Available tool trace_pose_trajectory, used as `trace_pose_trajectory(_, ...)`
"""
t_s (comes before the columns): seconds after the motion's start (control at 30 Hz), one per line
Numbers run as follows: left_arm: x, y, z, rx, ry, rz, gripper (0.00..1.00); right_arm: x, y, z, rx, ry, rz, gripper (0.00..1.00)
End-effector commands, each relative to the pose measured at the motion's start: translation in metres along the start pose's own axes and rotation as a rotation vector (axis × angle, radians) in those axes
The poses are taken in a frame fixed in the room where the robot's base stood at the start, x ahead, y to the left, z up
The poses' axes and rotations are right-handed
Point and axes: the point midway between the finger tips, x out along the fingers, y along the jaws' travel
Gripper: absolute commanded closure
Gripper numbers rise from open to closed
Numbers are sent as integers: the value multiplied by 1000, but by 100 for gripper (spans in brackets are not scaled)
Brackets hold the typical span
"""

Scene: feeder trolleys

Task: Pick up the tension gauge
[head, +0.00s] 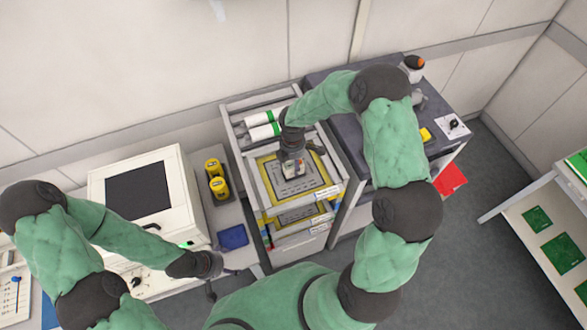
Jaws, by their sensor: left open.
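I cannot say for sure which object is the tension gauge. A white square piece with a dark mark (453,126) lies at the right end of the dark-topped table, and a small yellow object (426,134) sits beside it. My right gripper (291,170) points down over a grey panel in the yellow-edged trolley bay; its fingers are small and whether it holds anything is unclear. My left gripper (211,291) is open, low at the left, near the front edge of the left bench and away from the trolley.
The feeder trolley (238,145) carries white-and-green rolls (262,132). A rack with green boards (540,219) stands at right. Open floor lies between.

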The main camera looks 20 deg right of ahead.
Motion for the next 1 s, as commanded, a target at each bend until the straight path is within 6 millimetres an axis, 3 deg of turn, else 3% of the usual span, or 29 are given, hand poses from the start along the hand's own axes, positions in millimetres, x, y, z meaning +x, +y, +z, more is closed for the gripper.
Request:
trace_pose_trajectory(0.37, 1, 0, 0, 0, 0, 0, 16, -3, 1, 0, 0, 0, 2, 91)
trace_pose_trajectory(0.57, 9, -3, 0, 0, 0, 0, 16, -29, 2, 0, 1, 0, 6, 92)
trace_pose_trajectory(0.93, 16, -6, -1, 0, 0, 0, 16, -93, -51, 0, 0, 0, 6, 92)
trace_pose_trajectory(1.0, 18, -6, -1, 0, 0, 0, 16, -98, -66, -1, -1, 1, 3, 92)
